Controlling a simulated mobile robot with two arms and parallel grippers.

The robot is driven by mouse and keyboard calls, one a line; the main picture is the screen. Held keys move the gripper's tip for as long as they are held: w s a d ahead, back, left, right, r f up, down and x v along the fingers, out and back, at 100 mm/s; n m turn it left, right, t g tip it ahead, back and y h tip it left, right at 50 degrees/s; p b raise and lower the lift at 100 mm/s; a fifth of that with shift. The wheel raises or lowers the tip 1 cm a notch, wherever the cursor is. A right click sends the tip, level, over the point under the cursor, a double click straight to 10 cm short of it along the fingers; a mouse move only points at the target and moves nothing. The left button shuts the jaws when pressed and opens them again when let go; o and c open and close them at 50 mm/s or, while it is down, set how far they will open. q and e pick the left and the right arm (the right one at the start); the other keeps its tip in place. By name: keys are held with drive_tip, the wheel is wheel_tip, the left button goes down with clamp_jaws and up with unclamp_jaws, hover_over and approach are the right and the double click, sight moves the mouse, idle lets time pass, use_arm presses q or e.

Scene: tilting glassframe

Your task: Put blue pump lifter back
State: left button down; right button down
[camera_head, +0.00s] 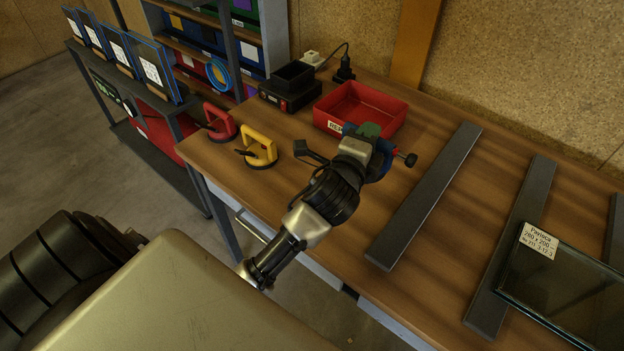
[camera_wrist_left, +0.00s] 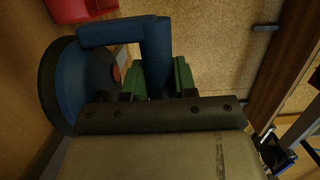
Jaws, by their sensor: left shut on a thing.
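The blue pump lifter (camera_head: 384,156) is held in the jaws of my left gripper (camera_head: 366,132), over the workbench just in front of the red tray. A black knob sticks out at its right side. In the left wrist view, the lifter's blue handle (camera_wrist_left: 157,52) passes between the green fingers and its round blue cup (camera_wrist_left: 75,85) faces left. The gripper hides part of the lifter in the head view. A red lifter (camera_head: 219,124) and a yellow lifter (camera_head: 260,148) stand on the bench to the left. My right gripper does not show.
The red tray (camera_head: 328,111) with a label stands behind the gripper, beside a black device (camera_head: 288,88). Dark bars (camera_head: 425,195) and a labelled glass pane (camera_head: 565,285) lie to the right. Bench (camera_head: 285,180) near the yellow lifter is bare. A rack with panes (camera_head: 150,70) stands left.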

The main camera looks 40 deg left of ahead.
use_arm(q)
drive_tip(key=shift+w+a, duration=0.2)
drive_tip(key=shift+w, duration=0.05)
drive_tip(key=shift+s+a+f, duration=0.3)
drive_tip(key=shift+a+f, duration=1.45)
drive_tip(key=shift+a, duration=0.1)
drive_tip(key=shift+s+a+f, duration=0.25)
drive_tip(key=shift+a+f, duration=1.55)
drive_tip(key=shift+s+a+f, duration=0.3)
drive_tip(key=shift+a+f, duration=1.45)
drive_tip(key=shift+a, duration=0.1)
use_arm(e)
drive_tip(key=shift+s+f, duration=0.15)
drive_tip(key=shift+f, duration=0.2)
use_arm(q)
drive_tip(key=shift+b, duration=0.3)
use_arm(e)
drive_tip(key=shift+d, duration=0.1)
use_arm(q)
drive_tip(key=c, duration=1.3)
unclamp_jaws()
drive_tip(key=shift+f, duration=0.2)
drive_tip(key=o, duration=0.4)
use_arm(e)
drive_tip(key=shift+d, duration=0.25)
use_arm(q)
drive_tip(key=shift+r, duration=0.1)
